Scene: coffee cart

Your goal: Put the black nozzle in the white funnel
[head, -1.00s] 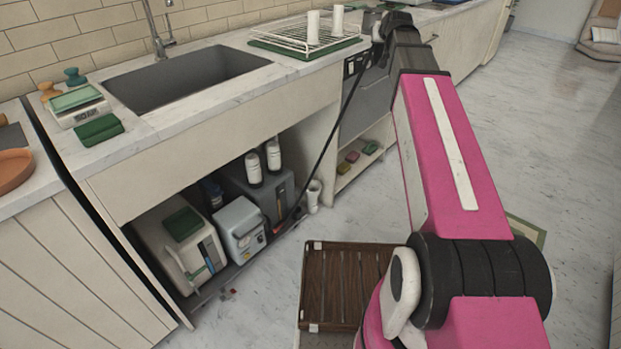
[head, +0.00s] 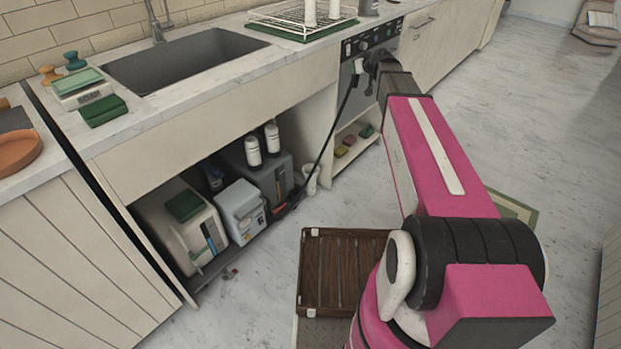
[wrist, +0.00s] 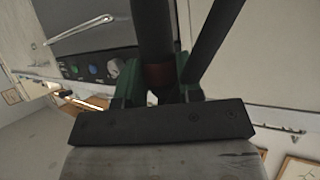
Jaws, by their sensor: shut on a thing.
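My gripper (head: 374,62) is shut on the black nozzle (wrist: 156,35), a dark cylinder between its green fingers in the wrist view. In the head view it is in front of the knobbed appliance, and the nozzle (head: 357,68) is small and partly hidden there. A black hose (head: 330,137) runs from it down to the machines under the sink. A white, flared, cup-like thing, seemingly the white funnel (head: 312,181), stands low by the cabinet's right wall, below and left of my gripper. Its opening is hard to make out.
Under the sink stand a grey machine (head: 274,183) with two white bottles (head: 272,138), and a white box (head: 241,210). The cabinet wall (head: 311,128) stands right of them. A brown slatted crate (head: 340,270) is on the floor.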

